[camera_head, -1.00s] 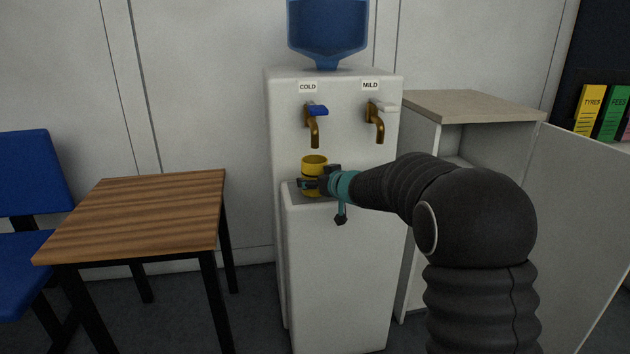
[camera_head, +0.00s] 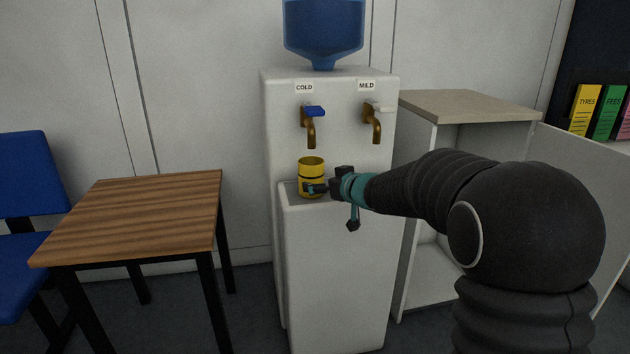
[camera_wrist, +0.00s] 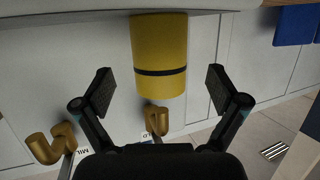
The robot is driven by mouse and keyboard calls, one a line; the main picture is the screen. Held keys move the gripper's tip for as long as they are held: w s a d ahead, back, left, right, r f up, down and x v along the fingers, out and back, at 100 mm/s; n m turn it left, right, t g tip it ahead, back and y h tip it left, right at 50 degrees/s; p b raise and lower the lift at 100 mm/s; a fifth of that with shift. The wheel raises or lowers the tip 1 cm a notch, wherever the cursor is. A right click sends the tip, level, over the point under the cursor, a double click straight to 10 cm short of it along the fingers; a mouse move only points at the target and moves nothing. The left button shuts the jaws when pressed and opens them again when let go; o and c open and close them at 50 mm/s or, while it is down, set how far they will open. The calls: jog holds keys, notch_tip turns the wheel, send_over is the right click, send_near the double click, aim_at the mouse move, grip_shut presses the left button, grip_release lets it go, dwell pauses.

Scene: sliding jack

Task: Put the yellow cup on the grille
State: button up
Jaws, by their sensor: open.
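The yellow cup (camera_head: 311,172), with a dark band, stands upright on the ledge of the water dispenser, below the COLD tap (camera_head: 311,130). The grille under it is mostly hidden by the cup and my gripper in the head view. My gripper (camera_head: 316,188) is just to the right of the cup. In the wrist view the picture is upside down; the yellow cup (camera_wrist: 160,55) lies ahead of and between my spread fingers (camera_wrist: 160,85), with a gap on each side. The fingers hold nothing.
The MILD tap (camera_head: 373,125) hangs to the right above my gripper. A wooden table (camera_head: 140,215) with a bare top stands at left beside a blue chair (camera_head: 30,170). An open white cabinet (camera_head: 470,105) stands at right.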

jog(key=s+d+r+m+h, duration=0.3)
jog(key=s+d+h, duration=0.2)
jog(key=s+d, duration=0.5)
jog(key=s+d+r+m+h, duration=0.3)
jog(key=s+d+h, duration=0.1)
jog(key=s+d, duration=0.5)
jog(key=s+f+g, duration=0.3)
jog(key=s+f, duration=0.2)
jog(key=s, duration=0.8)
jog(key=s+f+m+g, duration=0.1)
jog(key=s+f+g, duration=0.2)
jog(key=s, duration=0.9)
notch_tip(320, 180, down, 2)
jog(key=shift+s+f, duration=0.15)
jog(key=shift+s, duration=0.2)
jog(key=shift+d, duration=0.1)
